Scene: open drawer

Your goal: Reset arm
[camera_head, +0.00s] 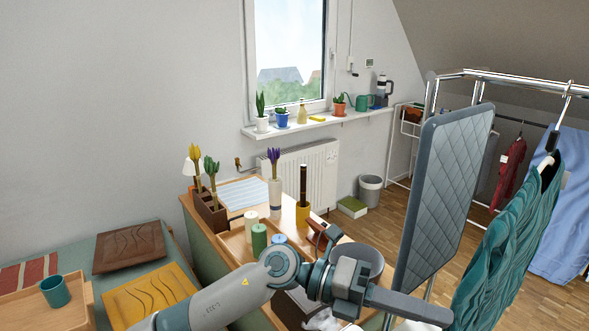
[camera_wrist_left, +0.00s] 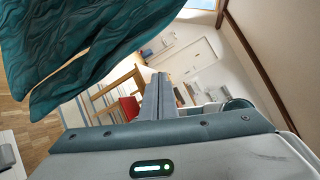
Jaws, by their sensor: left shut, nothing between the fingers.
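My left arm comes in from the bottom left of the head view and reaches across in front of the wooden-topped cabinet (camera_head: 235,267). My left gripper (camera_head: 440,316) points right, beside the lower part of the grey quilted board. It is shut and empty; its fingers lie together in the left wrist view (camera_wrist_left: 160,97). My right gripper is not in view. The arm hides the cabinet's lower front and part of what lies there; whether a drawer stands open cannot be told.
The quilted board (camera_head: 440,190) and a teal garment (camera_head: 505,245) on a rail are close to the gripper; the garment also hangs at upper left in the wrist view (camera_wrist_left: 85,50). Candles (camera_head: 259,240), vases and a tray crowd the cabinet top. Wooden floor (camera_head: 550,305) shows at right.

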